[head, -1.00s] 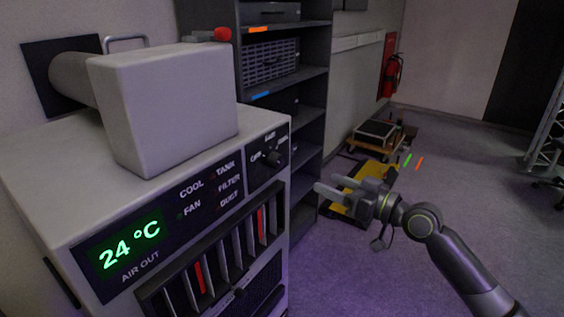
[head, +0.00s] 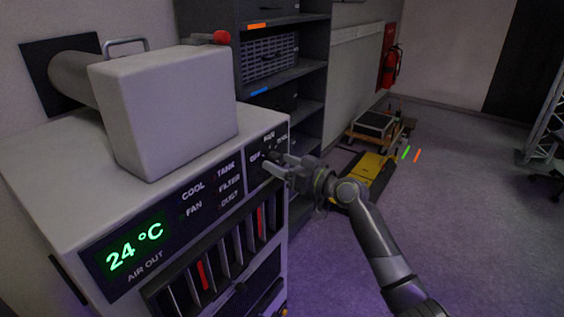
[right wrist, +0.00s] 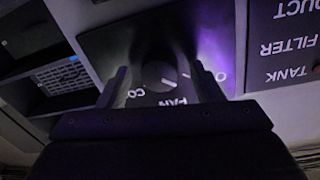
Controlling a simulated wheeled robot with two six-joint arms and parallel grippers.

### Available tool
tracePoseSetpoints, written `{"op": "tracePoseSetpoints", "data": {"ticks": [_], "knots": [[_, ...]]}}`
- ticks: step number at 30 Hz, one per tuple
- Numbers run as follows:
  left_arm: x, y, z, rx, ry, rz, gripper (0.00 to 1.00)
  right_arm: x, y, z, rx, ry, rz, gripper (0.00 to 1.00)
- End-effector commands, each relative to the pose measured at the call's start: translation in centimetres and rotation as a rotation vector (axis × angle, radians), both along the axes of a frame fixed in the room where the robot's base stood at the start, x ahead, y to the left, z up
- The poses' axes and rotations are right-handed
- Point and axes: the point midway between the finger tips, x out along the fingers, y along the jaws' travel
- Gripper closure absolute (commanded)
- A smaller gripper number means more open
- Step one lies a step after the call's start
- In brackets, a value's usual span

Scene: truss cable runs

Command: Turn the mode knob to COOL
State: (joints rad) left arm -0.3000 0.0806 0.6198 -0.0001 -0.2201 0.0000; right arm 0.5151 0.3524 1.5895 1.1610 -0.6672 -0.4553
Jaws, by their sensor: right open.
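The mode knob (right wrist: 158,74) is a dark round dial on a black panel (right wrist: 110,42) of the grey air unit. In the right wrist view, which shows the lettering upside down, its pale pointer line slants to the lower right, toward the side between the FAN label (right wrist: 172,102) and a partly hidden label starting with O. The partly hidden COOL label (right wrist: 136,92) is at its lower left. My right gripper (right wrist: 158,82) is open, one finger on either side of the knob; I cannot tell whether they touch it. In the head view my right gripper (head: 270,164) largely hides the knob.
The unit's display (head: 134,247) reads 24 °C, above slatted vents. A grey box (head: 170,115) sits on top. A dark shelf (head: 290,75) stands just behind.

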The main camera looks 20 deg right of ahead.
Motion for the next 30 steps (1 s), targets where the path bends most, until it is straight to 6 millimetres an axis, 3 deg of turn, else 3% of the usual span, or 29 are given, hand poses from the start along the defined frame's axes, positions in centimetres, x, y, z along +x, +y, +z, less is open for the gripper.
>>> {"op": "tracePoseSetpoints", "data": {"ticks": [9,19,30], "knots": [[0.07,-0.01,0.03,0.0,-0.001,0.0,0.75,0.16,0.09,-0.04,0.001,0.001,-0.001,0.41],[0.09,-0.02,0.03,0.0,-0.002,0.0,0.75,0.14,0.06,-0.04,0.001,0.001,-0.001,0.85],[0.09,-0.03,0.45,0.0,-0.002,0.0,0.75,0.15,0.06,0.08,0.05,0.04,0.0,0.85]]}}
